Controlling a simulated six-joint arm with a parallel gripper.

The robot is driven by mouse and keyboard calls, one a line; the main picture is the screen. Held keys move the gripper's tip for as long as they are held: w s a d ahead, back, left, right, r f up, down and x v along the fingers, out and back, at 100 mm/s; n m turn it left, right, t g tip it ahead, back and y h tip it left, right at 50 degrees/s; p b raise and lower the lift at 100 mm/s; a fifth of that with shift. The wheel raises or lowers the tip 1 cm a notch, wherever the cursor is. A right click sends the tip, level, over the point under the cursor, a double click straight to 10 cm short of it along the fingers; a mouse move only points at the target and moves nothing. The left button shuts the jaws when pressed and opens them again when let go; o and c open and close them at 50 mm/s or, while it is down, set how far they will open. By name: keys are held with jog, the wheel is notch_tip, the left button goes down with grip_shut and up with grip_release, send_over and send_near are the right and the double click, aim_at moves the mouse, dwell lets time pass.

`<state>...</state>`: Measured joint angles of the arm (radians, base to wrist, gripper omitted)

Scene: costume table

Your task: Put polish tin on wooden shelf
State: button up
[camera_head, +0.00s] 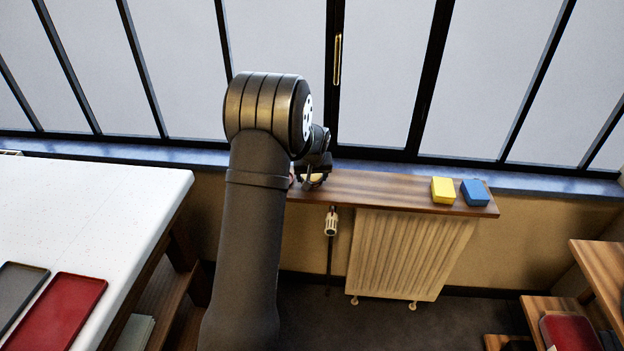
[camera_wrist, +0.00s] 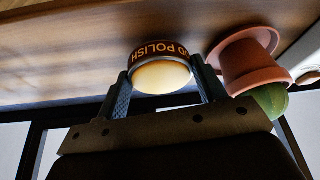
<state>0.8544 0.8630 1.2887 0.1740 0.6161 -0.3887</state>
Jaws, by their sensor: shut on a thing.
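The polish tin (camera_wrist: 161,75) is a round tin with a pale cream face and a dark rim lettered "POLISH". My gripper (camera_wrist: 163,82) is shut on it, one finger on each side. In the head view the tin (camera_head: 313,178) shows small beneath my gripper (camera_head: 314,174), at the left part of the wooden shelf (camera_head: 385,188) above the radiator. In the wrist view the tin is right against or very close to the shelf's wood surface (camera_wrist: 70,60); I cannot tell whether it touches.
A terracotta pot (camera_wrist: 248,62) with a green plant (camera_wrist: 271,99) is close to the right finger. A yellow block (camera_head: 443,190) and a blue block (camera_head: 475,193) sit at the shelf's right end. A white table (camera_head: 90,200) with trays is at left. The shelf's middle is clear.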

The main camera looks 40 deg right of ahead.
jog(key=shift+f, duration=0.65)
jog(key=shift+f, duration=0.1)
jog(key=o, duration=1.1)
jog(key=shift+o, duration=0.2)
jog(key=v, duration=1.2)
jog(key=x, duration=1.2)
jog(key=shift+f, duration=0.25)
jog(key=shift+r, duration=1.8)
